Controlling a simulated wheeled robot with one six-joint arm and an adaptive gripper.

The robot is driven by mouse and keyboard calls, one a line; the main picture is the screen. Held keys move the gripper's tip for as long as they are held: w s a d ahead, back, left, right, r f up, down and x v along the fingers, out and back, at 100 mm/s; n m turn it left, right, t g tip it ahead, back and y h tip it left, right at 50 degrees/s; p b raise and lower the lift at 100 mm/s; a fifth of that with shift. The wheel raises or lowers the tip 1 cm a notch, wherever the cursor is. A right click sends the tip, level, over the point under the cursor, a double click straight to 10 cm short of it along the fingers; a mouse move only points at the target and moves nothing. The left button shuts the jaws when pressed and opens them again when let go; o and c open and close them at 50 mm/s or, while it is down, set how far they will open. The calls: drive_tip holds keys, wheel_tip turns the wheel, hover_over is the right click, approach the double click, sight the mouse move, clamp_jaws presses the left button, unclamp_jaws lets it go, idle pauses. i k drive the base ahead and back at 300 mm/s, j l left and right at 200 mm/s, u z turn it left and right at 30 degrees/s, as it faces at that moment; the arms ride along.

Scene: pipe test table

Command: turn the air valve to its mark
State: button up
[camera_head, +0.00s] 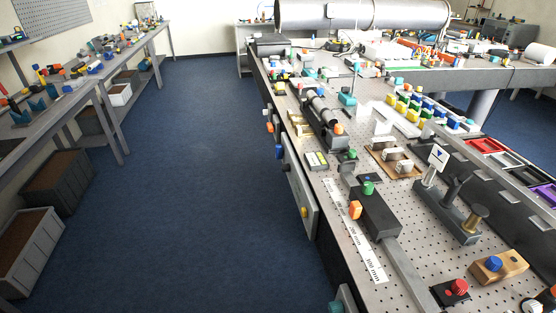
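My gripper is not in view. I cannot tell for sure which fitting is the air valve. A small white plate with a dark blue triangle (438,156) stands on a dark grey block (450,217) at the right of the bench. A dark upright part (456,188) and a brass-coloured round post (474,218) stand on the same block. No pointer or handle angle against the triangle can be read at this size.
The perforated metal bench (405,270) is crowded. A dark box with a green knob (375,212) and a wooden block with a blue knob (497,266) stand near the block. A red knob (458,287) sits at the front. Blue floor (195,200) is clear left of the bench.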

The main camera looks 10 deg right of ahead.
sight(279, 151)
drive_tip(key=k+u, duration=0.2)
drive_tip(key=u, duration=0.2)
drive_tip(key=k+j+u, duration=0.1)
drive_tip(key=u, duration=0.3)
drive_tip(key=i+j, duration=0.15)
drive_tip(key=i, duration=0.65)
drive_tip(key=i+j+u, duration=0.15)
drive_tip(key=i, duration=0.65)
drive_tip(key=i+j+z, duration=0.2)
drive_tip(key=i, duration=0.3)
drive_tip(key=i+z, duration=0.2)
drive_tip(key=i, duration=0.25)
drive_tip(key=i+j+z, duration=0.2)
drive_tip(key=i, duration=0.25)
drive_tip(key=j+z, duration=0.1)
drive_tip(key=z, duration=0.4)
